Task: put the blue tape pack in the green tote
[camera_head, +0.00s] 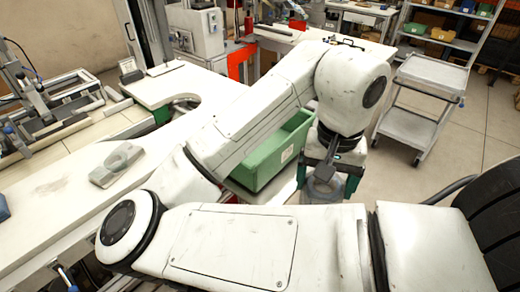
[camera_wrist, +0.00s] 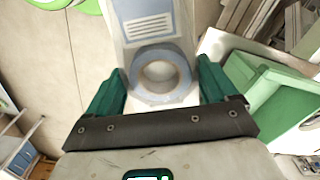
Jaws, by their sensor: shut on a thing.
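My gripper (camera_head: 328,182) is shut on the blue tape pack (camera_head: 320,193), with one green finger on each side. In the wrist view the pack (camera_wrist: 160,74) shows a grey-blue ring on a pale blue-grey backing with a printed label, between the fingers (camera_wrist: 162,84). In the head view the green tote (camera_head: 268,163) stands on the bench just left of my gripper, partly hidden by my arm. In the wrist view the tote (camera_wrist: 262,88) is to the right of the pack. The pack is outside it.
A blue thing (camera_head: 3,207) is cut off at the left edge. A grey trolley (camera_head: 422,105) stands beyond my gripper. Open floor (camera_head: 480,150) is at right.

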